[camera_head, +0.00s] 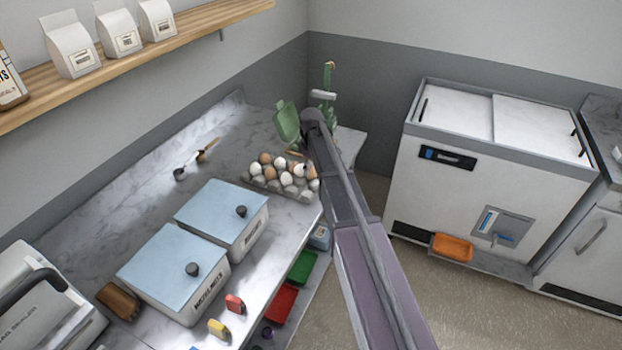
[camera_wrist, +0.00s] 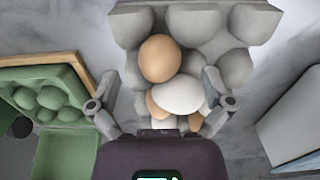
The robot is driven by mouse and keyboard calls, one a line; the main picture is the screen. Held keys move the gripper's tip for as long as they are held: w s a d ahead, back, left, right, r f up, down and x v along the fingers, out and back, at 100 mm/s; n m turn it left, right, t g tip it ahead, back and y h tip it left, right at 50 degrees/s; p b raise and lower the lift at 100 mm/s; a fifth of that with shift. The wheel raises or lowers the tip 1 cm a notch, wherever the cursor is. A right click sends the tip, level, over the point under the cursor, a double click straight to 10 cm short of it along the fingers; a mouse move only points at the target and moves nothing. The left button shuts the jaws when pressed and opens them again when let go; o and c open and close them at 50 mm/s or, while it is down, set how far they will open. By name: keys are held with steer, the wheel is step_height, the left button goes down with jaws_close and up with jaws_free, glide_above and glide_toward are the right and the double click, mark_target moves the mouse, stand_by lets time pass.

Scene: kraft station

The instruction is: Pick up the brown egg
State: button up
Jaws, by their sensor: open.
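A brown egg (camera_wrist: 160,58) sits in the grey egg carton (camera_wrist: 190,22) in the wrist view, upper middle. A white egg (camera_wrist: 178,95) lies just below it in the picture, with parts of other brown and white eggs showing further down. My gripper (camera_wrist: 161,84) is open, its two fingers apart on the left and right of these eggs, with nothing held. In the head view, the grey carton (camera_head: 262,185) stands on the marble counter with several brown and white eggs. My arm reaches over its right end and hides the gripper there.
A green egg carton (camera_wrist: 45,95) lies left of my gripper in the wrist view. Two blue-lidded boxes (camera_head: 222,215) stand in front of the eggs on the counter (camera_head: 150,190). A spoon (camera_head: 197,157) lies behind.

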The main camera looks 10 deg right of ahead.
steer(key=shift+f+b, duration=0.6)
steer(key=shift+f, duration=0.35)
steer(key=c, duration=0.8)
